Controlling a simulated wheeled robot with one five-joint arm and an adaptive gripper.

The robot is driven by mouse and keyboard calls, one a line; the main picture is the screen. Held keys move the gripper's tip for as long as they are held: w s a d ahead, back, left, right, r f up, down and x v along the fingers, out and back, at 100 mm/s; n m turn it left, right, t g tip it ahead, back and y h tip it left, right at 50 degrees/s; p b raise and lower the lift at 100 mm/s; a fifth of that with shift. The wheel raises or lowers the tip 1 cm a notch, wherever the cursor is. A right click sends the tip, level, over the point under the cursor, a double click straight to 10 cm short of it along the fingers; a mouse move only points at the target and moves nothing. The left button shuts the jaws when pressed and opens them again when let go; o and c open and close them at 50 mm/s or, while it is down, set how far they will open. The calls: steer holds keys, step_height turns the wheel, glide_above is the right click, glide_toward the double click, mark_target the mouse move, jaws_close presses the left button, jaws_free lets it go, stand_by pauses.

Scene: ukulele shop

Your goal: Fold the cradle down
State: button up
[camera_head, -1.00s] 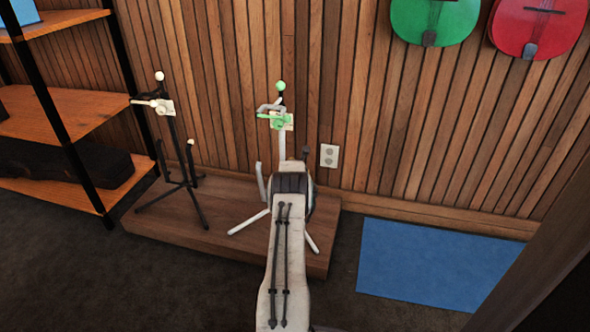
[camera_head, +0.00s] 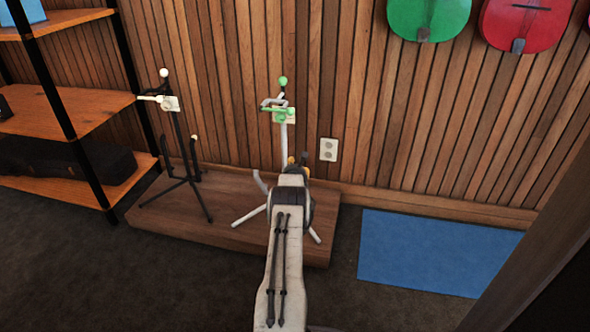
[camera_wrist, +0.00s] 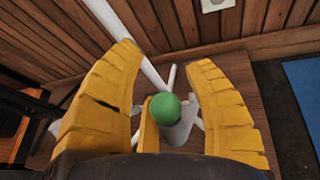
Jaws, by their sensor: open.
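A white stand (camera_head: 283,150) with green tips stands on the low wooden platform, its hook head (camera_head: 278,110) at the top. Its lower cradle is mostly hidden behind my arm; one white prong (camera_head: 259,183) shows at the left, leaning outward. In the wrist view a green ball (camera_wrist: 165,108) on a white part sits between the yellow fingers of my gripper (camera_wrist: 165,60), which are spread apart. I cannot tell whether they touch it. In the head view only small yellow bits of my gripper (camera_head: 297,160) show, in front of the stand's post.
A black stand (camera_head: 178,150) with white tips is to the left on the same platform (camera_head: 215,232). A shelf (camera_head: 75,110) is at far left. A wall outlet (camera_head: 328,150) is right of the post. A blue mat (camera_head: 430,250) lies at right.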

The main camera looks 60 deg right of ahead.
steer(key=shift+o, duration=1.1)
steer(key=shift+r, duration=0.1)
steer(key=v, duration=1.2)
stand_by(0.3)
